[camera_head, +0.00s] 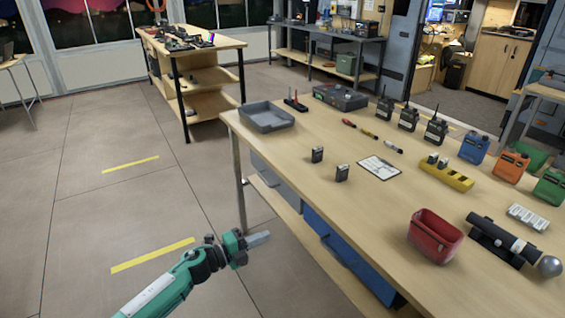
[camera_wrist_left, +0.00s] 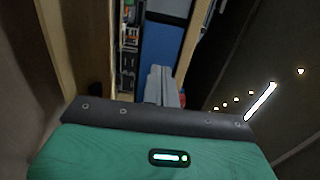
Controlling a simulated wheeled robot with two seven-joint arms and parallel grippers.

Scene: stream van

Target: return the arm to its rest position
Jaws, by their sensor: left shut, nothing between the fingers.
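My left arm comes in from the lower left of the head view, green with dark joints. Its gripper (camera_head: 260,239) is shut and empty. It is over the floor, to the left of the workbench (camera_head: 310,205) and apart from it in the picture. In the left wrist view the grey fingers of the left gripper (camera_wrist_left: 158,85) are together, with nothing seen between them. My right arm and gripper do not show in either view.
On the workbench are a grey tray (camera_head: 267,117), several radios, a yellow charger (camera_head: 446,175), a red bin (camera_head: 435,235) and a black microphone (camera_head: 496,241). Blue drawers (camera_head: 345,260) sit beneath. Floor with yellow strips (camera_head: 153,254) is open at left.

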